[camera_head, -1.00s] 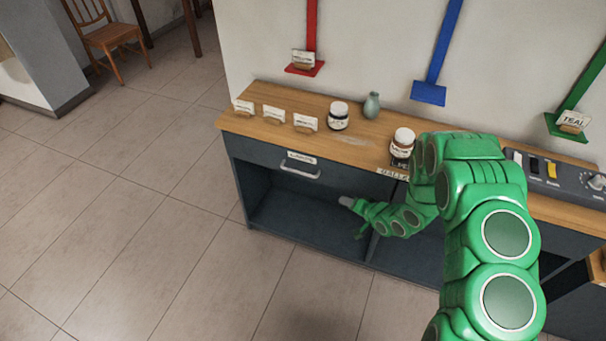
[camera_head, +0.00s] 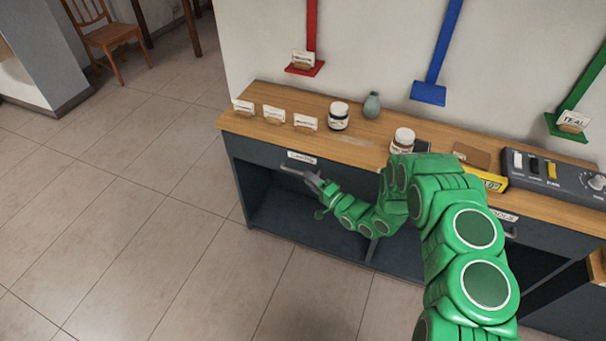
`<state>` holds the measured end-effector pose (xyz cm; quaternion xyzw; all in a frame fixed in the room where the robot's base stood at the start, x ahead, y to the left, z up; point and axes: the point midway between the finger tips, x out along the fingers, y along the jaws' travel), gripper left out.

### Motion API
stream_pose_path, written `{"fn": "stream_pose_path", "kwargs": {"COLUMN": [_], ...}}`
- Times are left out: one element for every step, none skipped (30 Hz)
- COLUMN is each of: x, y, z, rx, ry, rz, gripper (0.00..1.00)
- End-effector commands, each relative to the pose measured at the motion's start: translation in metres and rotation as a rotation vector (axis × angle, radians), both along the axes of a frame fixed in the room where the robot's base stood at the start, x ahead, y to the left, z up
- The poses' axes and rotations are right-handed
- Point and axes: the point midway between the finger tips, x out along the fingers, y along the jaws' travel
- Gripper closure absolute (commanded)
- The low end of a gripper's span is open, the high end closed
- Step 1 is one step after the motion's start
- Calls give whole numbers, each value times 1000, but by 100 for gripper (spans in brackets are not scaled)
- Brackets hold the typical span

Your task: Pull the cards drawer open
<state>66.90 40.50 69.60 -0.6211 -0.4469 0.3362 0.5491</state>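The drawer (camera_head: 262,155) with a small white label (camera_head: 301,157) sits under the left part of the counter. Its front looks flush with the cabinet, so it appears shut. The label is too blurred to read for sure. Its bar handle (camera_head: 290,167) shows partly, with the right part hidden by my gripper. My gripper (camera_head: 314,178) is at the right part of the handle, and its fingers overlap it in the picture. I cannot tell whether they touch the handle or close on it.
The wooden counter top (camera_head: 365,149) holds several white cards, a dark-labelled jar (camera_head: 338,115), another jar (camera_head: 403,140), a green vase (camera_head: 371,105) and a control box (camera_head: 555,175). An open compartment (camera_head: 290,215) lies below the drawer. The floor in front is clear.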

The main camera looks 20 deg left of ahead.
Motion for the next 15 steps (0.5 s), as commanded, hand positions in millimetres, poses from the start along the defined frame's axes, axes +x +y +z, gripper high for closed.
{"fn": "stream_pose_path", "kwargs": {"x": [3, 4, 5, 7, 8, 10, 11, 12, 13, 14, 14, 15, 15, 16, 16], "y": [7, 11, 16, 19, 22, 25, 28, 30, 33, 34, 36, 37, 37, 38, 38], "z": [1, 1, 1, 1, 2, 2, 2, 2, 2, 2, 3, 3, 3, 3, 3], "rx": [0, 0, 0, 0, 1, 1, 1, 1, 1, 1, 1, 1, 0, 0, 0], "ry": [-1, -1, -1, -1, 0, 0, 1, 1, 1, 1, 1, 1, 0, 0, 0], "rz": [1, 1, 1, 1, 0, 0, -1, -1, -1, -1, -1, -2, -2, -2, -2], "gripper": [62, 62, 62, 62, 62, 62, 62, 62, 62, 62, 62, 62, 62, 62, 62]}}
